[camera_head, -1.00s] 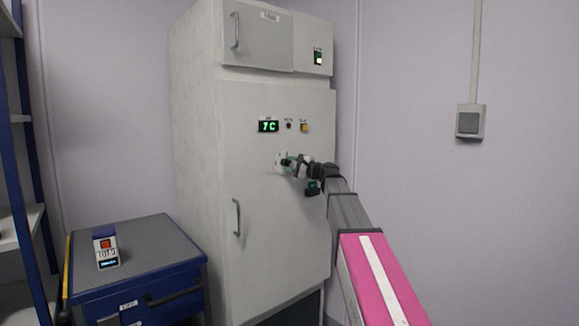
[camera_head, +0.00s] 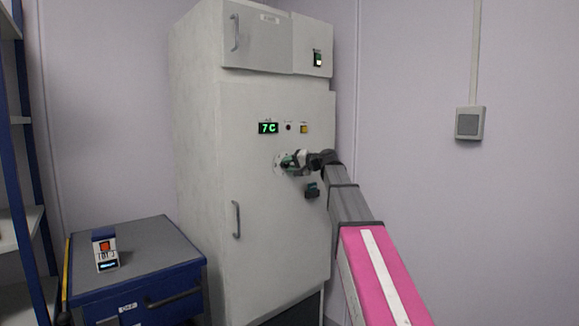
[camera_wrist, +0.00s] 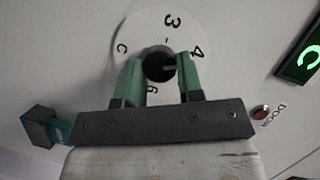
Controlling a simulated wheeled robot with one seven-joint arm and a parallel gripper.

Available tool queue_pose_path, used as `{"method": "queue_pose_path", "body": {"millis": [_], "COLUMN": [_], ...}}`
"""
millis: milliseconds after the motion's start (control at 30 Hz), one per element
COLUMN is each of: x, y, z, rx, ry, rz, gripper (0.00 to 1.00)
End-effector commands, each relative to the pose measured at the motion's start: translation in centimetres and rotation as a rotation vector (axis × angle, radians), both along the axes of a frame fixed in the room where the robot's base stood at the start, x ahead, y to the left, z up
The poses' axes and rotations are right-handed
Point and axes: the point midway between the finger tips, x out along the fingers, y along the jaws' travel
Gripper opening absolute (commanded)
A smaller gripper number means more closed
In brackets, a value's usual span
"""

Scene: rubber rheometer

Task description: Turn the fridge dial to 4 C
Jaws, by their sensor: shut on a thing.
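The fridge (camera_head: 270,220) is a tall pale cabinet. Its green display (camera_head: 268,128) reads 7 C; part of it shows in the wrist view (camera_wrist: 305,55). Below it on the door is the white dial plate (camera_head: 278,165), with 3, 4, 6 and C visible in the wrist view (camera_wrist: 150,25). The black knob (camera_wrist: 157,66) sits at its centre, with a light mark pointing right, a little below the 4. My gripper (camera_wrist: 159,72) has its green fingers on both sides of the knob, shut on it. In the head view my gripper (camera_head: 290,163) hides the knob.
A dark box with a teal part (camera_head: 311,190) sticks out below right of the dial. A door handle (camera_head: 236,219) and a blue cabinet (camera_head: 140,260) with a small device (camera_head: 105,250) are left.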

Motion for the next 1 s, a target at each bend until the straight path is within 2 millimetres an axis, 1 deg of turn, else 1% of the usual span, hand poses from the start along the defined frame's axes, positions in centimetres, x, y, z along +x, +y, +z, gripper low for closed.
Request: {"method": "queue_pose_path", "body": {"millis": [300, 700, 733, 800, 1000], "x": [-0.09, -0.11, -0.11, -0.11, -0.06], "y": [0.08, 0.08, 0.08, 0.08, 0.05], "z": [-0.07, -0.09, -0.09, -0.07, -0.02], "rx": [-0.060, -0.064, -0.062, -0.062, -0.061], "ry": [-0.041, -0.043, -0.042, -0.043, -0.043], "rz": [0.001, 0.002, 0.002, 0.001, 0.001], "gripper": [0.11, 0.11, 0.41, 0.60, 0.60]}}
